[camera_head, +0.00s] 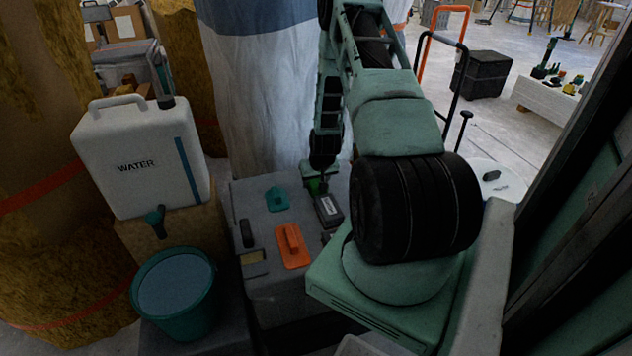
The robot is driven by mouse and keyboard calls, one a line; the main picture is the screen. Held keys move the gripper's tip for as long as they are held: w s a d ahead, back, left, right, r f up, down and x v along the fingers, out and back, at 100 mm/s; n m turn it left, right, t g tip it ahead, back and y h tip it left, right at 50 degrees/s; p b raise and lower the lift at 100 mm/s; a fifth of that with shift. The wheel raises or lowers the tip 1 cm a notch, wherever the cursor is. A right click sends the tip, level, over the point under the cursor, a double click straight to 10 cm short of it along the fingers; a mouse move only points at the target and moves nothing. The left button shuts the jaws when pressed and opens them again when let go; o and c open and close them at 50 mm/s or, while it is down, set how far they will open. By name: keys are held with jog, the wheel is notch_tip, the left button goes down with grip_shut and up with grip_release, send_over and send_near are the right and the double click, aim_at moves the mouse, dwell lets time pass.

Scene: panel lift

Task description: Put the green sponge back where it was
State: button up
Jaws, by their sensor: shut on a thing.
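My gripper (309,173) hangs at the end of my arm, low over the far part of the grey box top (277,270). It is shut on a small bright green thing (316,187), which looks like the green sponge. Only a little of it shows; the fingers hide the rest. I cannot tell whether it touches the box top. A dark block with a pale label (328,210) is just in front of it. A teal item (277,199) lies to its left.
An orange float (291,246), a dark item (247,233) and a small yellow and grey piece (253,263) lie on the box top. A white water can (140,160) stands at left above a teal bucket (176,293). Wrapped columns stand behind.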

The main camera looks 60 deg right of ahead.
jog(key=shift+f, duration=0.2)
jog(key=o, duration=1)
jog(key=shift+r, duration=0.1)
